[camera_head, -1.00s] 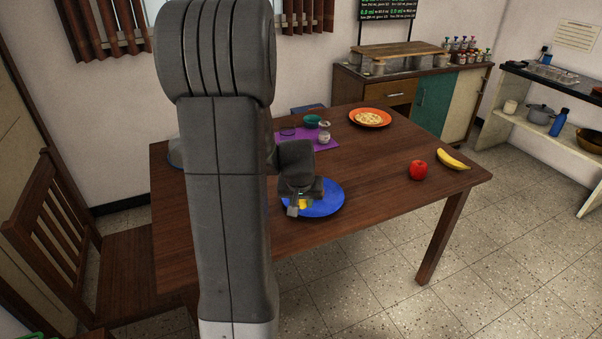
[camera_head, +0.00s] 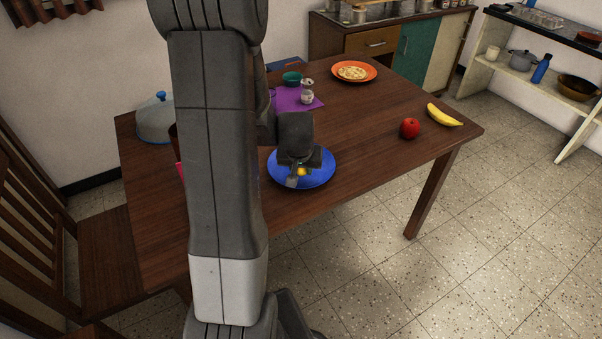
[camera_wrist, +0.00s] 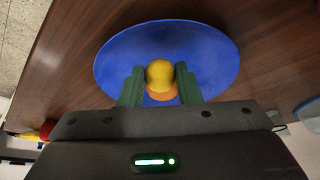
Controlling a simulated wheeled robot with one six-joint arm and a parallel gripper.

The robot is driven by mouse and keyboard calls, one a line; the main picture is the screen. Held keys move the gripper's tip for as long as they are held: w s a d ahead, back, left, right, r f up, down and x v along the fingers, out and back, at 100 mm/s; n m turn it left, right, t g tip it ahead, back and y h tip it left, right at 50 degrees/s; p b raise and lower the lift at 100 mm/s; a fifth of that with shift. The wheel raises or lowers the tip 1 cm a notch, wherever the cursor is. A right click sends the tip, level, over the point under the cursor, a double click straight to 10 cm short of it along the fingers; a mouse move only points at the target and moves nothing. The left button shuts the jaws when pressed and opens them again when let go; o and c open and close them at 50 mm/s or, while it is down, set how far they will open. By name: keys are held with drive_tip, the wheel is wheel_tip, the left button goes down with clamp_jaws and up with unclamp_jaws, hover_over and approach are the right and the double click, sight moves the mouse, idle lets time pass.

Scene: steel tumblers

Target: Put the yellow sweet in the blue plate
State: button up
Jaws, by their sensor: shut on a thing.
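The yellow sweet (camera_wrist: 159,75) is round and sits between the two fingers of my gripper (camera_wrist: 159,84) in the wrist view. My gripper is shut on it. In the head view, a bit of the yellow sweet (camera_head: 302,171) shows at the fingertips of my gripper (camera_head: 301,174). The blue plate (camera_head: 322,176) lies on the table, and the gripper is over it. In the wrist view the blue plate (camera_wrist: 215,55) spreads behind the sweet. An orange patch shows just below the sweet there. I cannot tell whether the sweet touches the plate.
The wooden table (camera_head: 372,115) holds a red apple (camera_head: 410,128), a banana (camera_head: 444,115), an orange plate (camera_head: 354,71) with food, and a purple mat (camera_head: 290,101) with a jar (camera_head: 307,90) and a teal bowl (camera_head: 291,78). My arm hides the table's left part.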

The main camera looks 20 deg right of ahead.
drive_tip(key=shift+f, duration=1.2)
drive_tip(key=shift+f+b, duration=0.2)
drive_tip(key=shift+b, duration=0.15)
drive_tip(key=o, duration=0.9)
drive_tip(key=shift+o, duration=0.2)
drive_tip(key=shift+r, duration=0.1)
drive_tip(key=shift+r+p, duration=0.35)
drive_tip(key=v, duration=1.1)
drive_tip(key=shift+r+p, duration=0.3)
drive_tip(key=shift+p, duration=0.15)
drive_tip(key=shift+a, duration=0.1)
